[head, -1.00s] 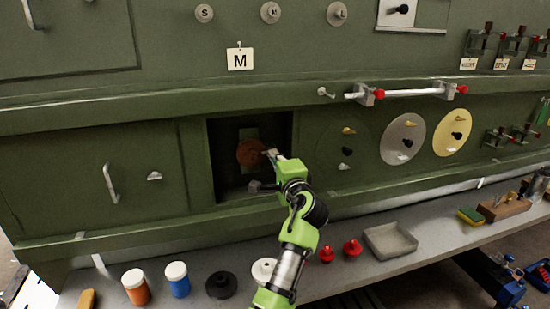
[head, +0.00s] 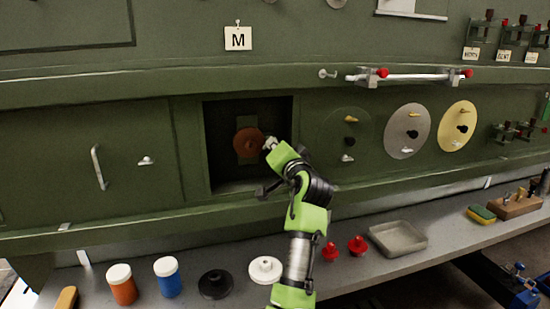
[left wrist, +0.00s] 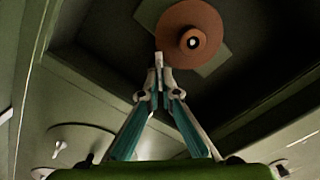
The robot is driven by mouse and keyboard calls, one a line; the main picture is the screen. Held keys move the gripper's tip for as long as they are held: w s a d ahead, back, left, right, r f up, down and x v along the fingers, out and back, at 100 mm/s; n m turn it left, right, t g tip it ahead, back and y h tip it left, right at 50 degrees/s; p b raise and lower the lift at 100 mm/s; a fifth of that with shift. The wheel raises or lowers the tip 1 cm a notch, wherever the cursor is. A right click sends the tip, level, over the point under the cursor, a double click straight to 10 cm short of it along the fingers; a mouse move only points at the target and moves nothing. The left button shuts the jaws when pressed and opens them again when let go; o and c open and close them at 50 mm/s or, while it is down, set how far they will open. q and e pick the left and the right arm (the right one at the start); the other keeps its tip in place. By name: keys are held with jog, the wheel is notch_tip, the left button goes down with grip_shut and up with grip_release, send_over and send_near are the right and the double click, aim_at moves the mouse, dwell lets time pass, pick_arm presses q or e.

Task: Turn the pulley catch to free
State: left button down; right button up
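A reddish-brown round pulley (head: 247,142) sits inside the dark square opening in the green fuselage panel. In the left wrist view the pulley (left wrist: 188,38) has a raised hub with a light centre, in front of a pale green plate. My left gripper (head: 271,144) is at the right side of the pulley, at the opening. In the left wrist view the gripper's fingertips (left wrist: 158,60) meet just below and left of the hub, overlapping the pulley's lower rim. I cannot tell whether they touch it. No separate catch can be made out. My right gripper is not in view.
A barred rail (head: 415,76) runs above the opening on the right. Round covers, including a yellow one (head: 455,128), line the panel. On the shelf below are jars, a black disc (head: 215,284), a white disc (head: 265,270), red knobs and a grey tray (head: 398,238).

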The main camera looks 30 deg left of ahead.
pick_arm(q)
jog(key=n+b, duration=0.2)
jog(key=n, duration=0.1)
jog(key=n+b, duration=0.2)
jog(key=n, duration=0.1)
jog(key=n+b, duration=0.3)
jog(key=shift+a+r, duration=0.1)
jog(key=shift+r, duration=0.15)
dwell(0.4)
jog(key=c, duration=2.3)
grip_release()
jog(key=shift+a+f, duration=0.1)
notch_tip(320, 180, up, 10)
jog(key=shift+w+a+f, duration=0.1)
jog(key=shift+w+f, duration=0.05)
